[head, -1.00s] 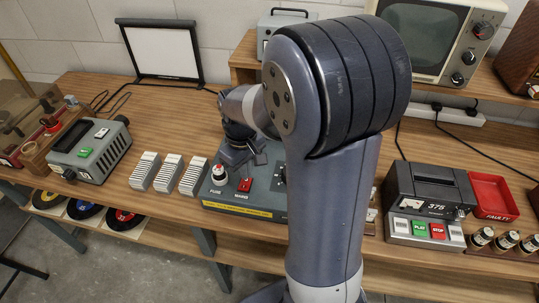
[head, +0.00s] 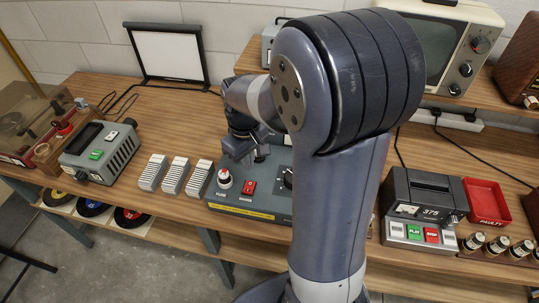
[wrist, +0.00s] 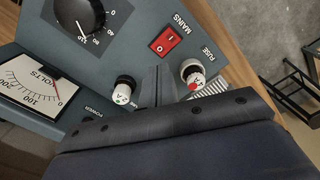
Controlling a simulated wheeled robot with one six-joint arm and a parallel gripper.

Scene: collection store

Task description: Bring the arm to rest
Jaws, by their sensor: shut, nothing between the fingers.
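My gripper (head: 252,156) is shut and empty, above the grey-green control box on the bench. The box (head: 240,207) has a red MAINS switch (head: 249,187), a white and red fuse knob (head: 224,178) and a black dial (head: 287,178), partly hidden by my arm. In the wrist view, my gripper's closed fingers (wrist: 158,85) point at the box panel between two white-capped fuse holders, with the MAINS switch (wrist: 166,41) just beyond. The dial (wrist: 80,17) and a volt meter (wrist: 38,85) lie to the left. Whether the fingers touch the panel I cannot tell.
White slide stacks (head: 174,175) and a grey device with a green button (head: 98,151) stand left of the box. A black 375 unit (head: 425,194) and a red tray (head: 487,201) are at right. A white screen (head: 169,52) stands behind; bench space before it is clear.

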